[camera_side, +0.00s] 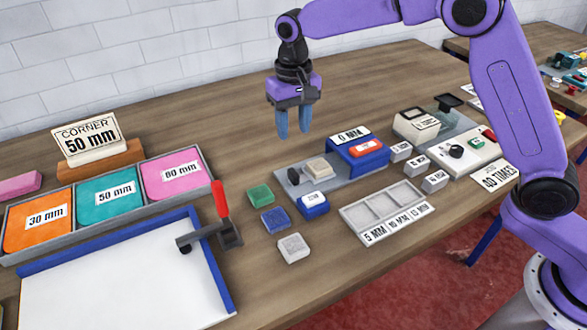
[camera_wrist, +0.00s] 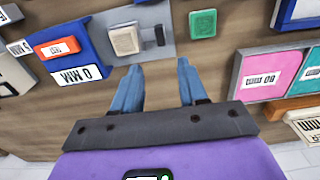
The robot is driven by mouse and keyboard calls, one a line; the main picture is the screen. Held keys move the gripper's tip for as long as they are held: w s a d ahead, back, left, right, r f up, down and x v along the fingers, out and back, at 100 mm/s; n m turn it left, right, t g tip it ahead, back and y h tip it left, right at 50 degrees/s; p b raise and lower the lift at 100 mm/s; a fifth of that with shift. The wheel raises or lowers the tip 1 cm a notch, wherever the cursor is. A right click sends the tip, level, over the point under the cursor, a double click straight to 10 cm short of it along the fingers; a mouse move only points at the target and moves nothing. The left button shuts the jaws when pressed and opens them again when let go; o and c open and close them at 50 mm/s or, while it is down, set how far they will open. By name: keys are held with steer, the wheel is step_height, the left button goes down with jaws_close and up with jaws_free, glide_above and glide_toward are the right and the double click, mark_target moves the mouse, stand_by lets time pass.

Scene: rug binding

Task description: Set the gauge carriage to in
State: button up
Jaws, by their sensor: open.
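A low gauge-like fixture stands mid-table: a grey plate (camera_side: 297,186) with a beige block (camera_side: 318,168) and a black knob (camera_side: 294,176) on it. Which part is the gauge carriage is not labelled. At the plate's right end is a blue block (camera_side: 358,157) with a red-orange piece and a "0 MM" sign. The wrist view also shows the beige block (camera_wrist: 124,40), the black knob (camera_wrist: 160,35) and the "0 MM" sign (camera_wrist: 82,74). My gripper (camera_side: 293,134) points down, open and empty, above and behind the fixture. Its fingers (camera_wrist: 160,66) touch nothing.
A small blue block (camera_side: 312,204) with a white label is at the plate's front edge. Green (camera_side: 261,195), blue (camera_side: 275,221) and grey (camera_side: 293,248) pieces lie left. A red-handled lever (camera_side: 221,205) stands beyond them. A three-slot tray (camera_side: 387,211) is in front. Bare wood lies behind the fixture.

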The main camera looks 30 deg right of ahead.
mark_target(294, 172)
step_height(294, 172, down, 13)
stand_by(0.4)
